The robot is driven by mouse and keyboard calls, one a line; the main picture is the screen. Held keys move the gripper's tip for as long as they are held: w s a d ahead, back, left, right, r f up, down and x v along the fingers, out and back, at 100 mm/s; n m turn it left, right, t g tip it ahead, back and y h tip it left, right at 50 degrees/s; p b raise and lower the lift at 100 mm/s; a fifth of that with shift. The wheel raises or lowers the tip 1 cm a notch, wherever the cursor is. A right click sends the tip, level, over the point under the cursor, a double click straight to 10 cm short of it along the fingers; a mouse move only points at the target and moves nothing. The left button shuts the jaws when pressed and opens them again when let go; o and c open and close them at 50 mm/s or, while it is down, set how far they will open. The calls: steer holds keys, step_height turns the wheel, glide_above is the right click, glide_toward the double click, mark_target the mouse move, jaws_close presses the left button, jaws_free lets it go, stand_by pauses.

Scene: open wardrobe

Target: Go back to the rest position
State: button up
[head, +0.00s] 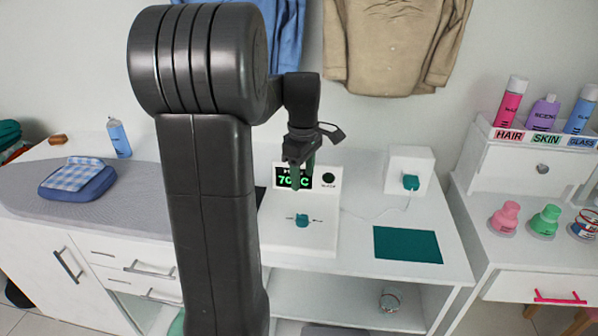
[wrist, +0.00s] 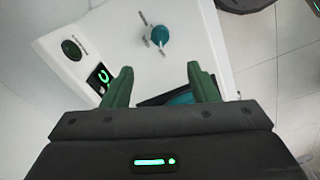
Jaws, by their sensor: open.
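My gripper (head: 302,170) hangs from my dark arm over the white counter, in front of a white device (head: 315,232) with a green lit display and a teal knob (head: 302,220). In the wrist view my gripper (wrist: 158,88) has its two green fingers spread apart with nothing between them. The teal knob (wrist: 160,35) lies beyond the fingertips in that view, apart from them. My arm hides part of the counter and the left side of the device in the head view.
A blue folded cloth (head: 77,180) and a spray bottle (head: 119,138) are at left. A teal mat (head: 407,244) and a white box (head: 409,172) are at right. Bottles stand on the far right shelf. Shirts (head: 392,45) hang behind.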

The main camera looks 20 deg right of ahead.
mark_target(302, 215)
step_height(302, 215, down, 14)
stand_by(0.6)
steer(key=shift+r, duration=0.1)
